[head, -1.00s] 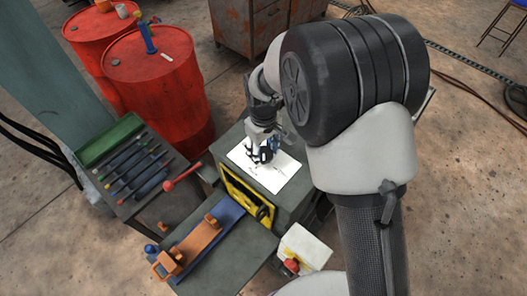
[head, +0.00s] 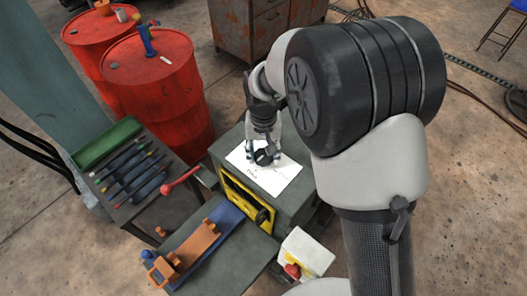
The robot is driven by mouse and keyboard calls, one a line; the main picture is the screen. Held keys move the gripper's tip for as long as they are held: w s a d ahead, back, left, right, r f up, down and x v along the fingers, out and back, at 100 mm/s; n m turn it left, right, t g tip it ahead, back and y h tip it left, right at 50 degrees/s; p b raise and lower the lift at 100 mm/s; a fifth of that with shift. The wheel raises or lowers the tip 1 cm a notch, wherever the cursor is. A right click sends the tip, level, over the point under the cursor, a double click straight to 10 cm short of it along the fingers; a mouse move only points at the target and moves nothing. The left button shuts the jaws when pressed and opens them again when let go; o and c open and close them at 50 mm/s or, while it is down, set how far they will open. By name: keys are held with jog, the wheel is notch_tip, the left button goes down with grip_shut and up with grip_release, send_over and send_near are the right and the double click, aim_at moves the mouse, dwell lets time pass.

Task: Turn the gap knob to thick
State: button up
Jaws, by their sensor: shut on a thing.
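The gap knob (head: 262,158) is a small black knob on a white plate (head: 284,182) on top of the grey machine (head: 298,203), in the middle of the head view. My gripper (head: 264,152) points down at it, shut on the knob with a finger at either side. The fingers hide part of the knob. Dark lettering and marks show on the plate near the knob, too small to read surely, and I cannot tell where the knob points.
A yellow-framed opening (head: 240,198) is in the machine's front. A blue and orange fixture (head: 198,243) lies before it. A red-knobbed lever (head: 180,182) and a tool tray (head: 128,175) are at left. A white box with a red button (head: 303,253) stands at right. Red drums (head: 160,85) stand behind.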

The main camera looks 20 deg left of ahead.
aim_at(263, 155)
dwell(0.5)
jog(key=o, duration=1)
jog(key=shift+o, duration=0.2)
notch_tip(263, 155, up, 12)
dwell(0.4)
